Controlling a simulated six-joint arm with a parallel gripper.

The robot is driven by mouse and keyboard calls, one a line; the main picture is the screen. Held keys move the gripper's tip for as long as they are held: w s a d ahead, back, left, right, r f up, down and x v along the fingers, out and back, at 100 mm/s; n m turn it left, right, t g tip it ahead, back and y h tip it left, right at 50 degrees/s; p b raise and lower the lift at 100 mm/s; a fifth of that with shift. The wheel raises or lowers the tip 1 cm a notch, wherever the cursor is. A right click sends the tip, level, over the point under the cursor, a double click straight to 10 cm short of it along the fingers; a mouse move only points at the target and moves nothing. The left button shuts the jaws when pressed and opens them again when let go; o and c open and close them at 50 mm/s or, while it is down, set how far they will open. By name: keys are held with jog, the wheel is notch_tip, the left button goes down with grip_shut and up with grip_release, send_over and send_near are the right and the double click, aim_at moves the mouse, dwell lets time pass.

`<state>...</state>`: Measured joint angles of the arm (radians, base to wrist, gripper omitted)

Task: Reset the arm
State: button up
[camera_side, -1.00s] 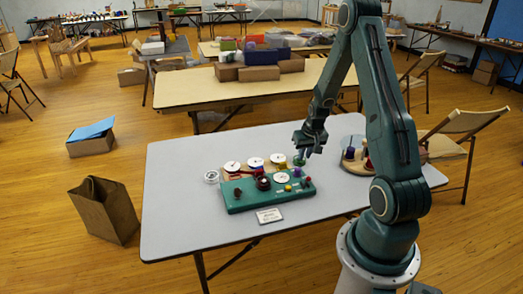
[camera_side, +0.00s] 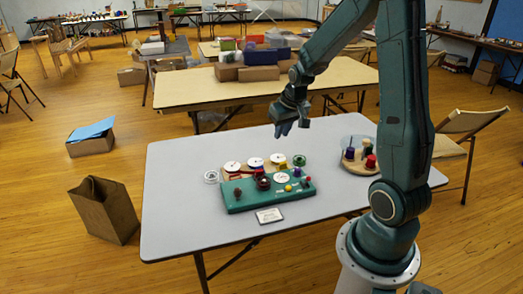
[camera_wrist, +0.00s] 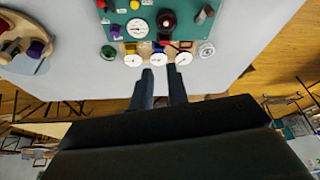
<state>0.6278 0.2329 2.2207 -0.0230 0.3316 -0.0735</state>
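My gripper (camera_side: 290,125) hangs in the air above the back edge of the grey table (camera_side: 190,225), higher than the things on it. In the wrist view my gripper's two dark fingers (camera_wrist: 161,72) stand apart with nothing between them, so it is open and empty. A green board (camera_side: 240,205) with knobs and small coloured pieces lies on the table, apart from my gripper. Several white-topped round pieces (camera_side: 255,162) sit in a row along its back side. The board (camera_wrist: 130,37) also shows at the top of the wrist view.
A round wooden tray (camera_side: 355,168) with coloured spools stands at the table's right side. A small green-rimmed piece (camera_side: 299,160) and a clear round piece (camera_side: 211,177) lie near the board. A white card (camera_side: 269,215) lies in front. Another table (camera_side: 190,92) with boxes stands behind.

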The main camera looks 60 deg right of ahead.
jog(key=s+a+r+n+t, duration=0.1)
jog(key=s+a+r+n, duration=0.3)
jog(key=a+r, duration=0.9)
jog(key=s+a+r+n+t+y, duration=0.1)
jog(key=s+a+n+y, duration=0.1)
jog(key=s+a, duration=0.8)
jog(key=shift+s+a+r, duration=0.15)
jog(key=shift+s+r, duration=0.1)
jog(key=shift+s, duration=0.4)
jog(key=shift+c, duration=0.3)
